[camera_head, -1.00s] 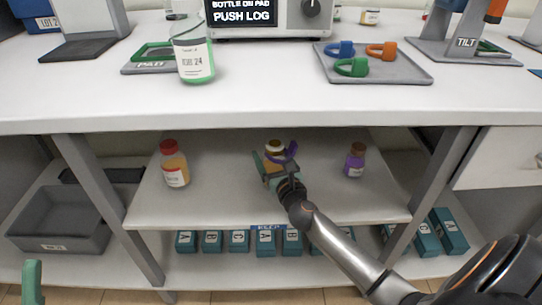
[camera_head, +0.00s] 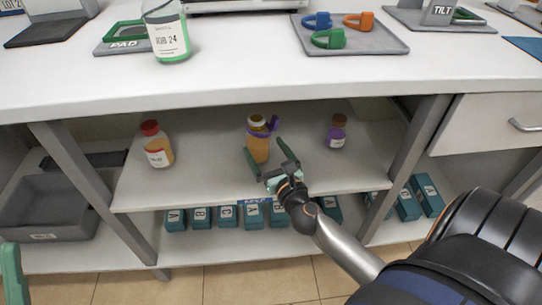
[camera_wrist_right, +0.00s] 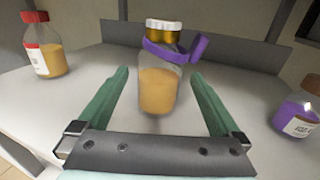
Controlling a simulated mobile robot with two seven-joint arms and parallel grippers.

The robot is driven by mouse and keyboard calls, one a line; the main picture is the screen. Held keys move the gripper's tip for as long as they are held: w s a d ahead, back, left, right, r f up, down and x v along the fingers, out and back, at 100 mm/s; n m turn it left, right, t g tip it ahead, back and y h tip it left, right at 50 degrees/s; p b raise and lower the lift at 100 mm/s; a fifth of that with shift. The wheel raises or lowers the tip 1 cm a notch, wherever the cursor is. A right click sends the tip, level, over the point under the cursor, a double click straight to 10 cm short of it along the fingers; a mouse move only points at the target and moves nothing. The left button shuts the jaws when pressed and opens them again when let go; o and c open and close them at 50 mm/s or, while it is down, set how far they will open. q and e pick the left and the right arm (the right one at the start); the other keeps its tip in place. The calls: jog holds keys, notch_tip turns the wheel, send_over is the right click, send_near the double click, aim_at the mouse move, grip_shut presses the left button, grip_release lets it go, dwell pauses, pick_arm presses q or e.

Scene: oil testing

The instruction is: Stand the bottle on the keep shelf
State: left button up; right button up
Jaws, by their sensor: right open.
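The bottle (camera_head: 258,146) stands upright on the keep shelf (camera_head: 210,190), between two other bottles. It holds orange-yellow liquid, has a white and gold cap and wears a purple clip ring at its neck. It also shows in the right wrist view (camera_wrist_right: 158,90). My right gripper (camera_head: 268,160) is open, with its green fingers on either side of the bottle's near side; in the wrist view there is a gap between each finger and the bottle. Part of my left gripper (camera_head: 12,272) shows at the lower left edge; its jaws cannot be made out.
The counter (camera_head: 250,75) overhangs the shelf. Several teal boxes (camera_head: 200,218) sit below. A grey bin (camera_head: 45,210) is at left.

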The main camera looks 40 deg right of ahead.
aim_at(262, 144)
jog(key=v, duration=0.3)
jog(key=shift+s+r, duration=0.15)
jog(key=s+a+r+n+t+y, duration=0.2)
jog(key=a+r+n+t, duration=0.15)
jog(key=r+n, duration=0.6)
jog(key=s+a+r+n+t+y, duration=0.3)
jog(key=a+r+n, duration=0.3)
jog(key=n, duration=0.7)
jog(key=s+a+r+n+g+y, duration=0.1)
jog(key=s+a+r+n+y, duration=0.3)
jog(key=n, duration=1)
jog(key=s+a+r+n+g+y, duration=0.1)
jog(key=s+a+r+n+y, duration=0.4)
jog(key=n+y, duration=0.5)
jog(key=a+r+n, duration=0.1)
jog(key=n, duration=0.3)
jog(key=shift+s+y, duration=0.2)
jog(key=shift+y, duration=0.2)
jog(key=shift+a+n, duration=0.1)
jog(key=shift+n, duration=0.15)
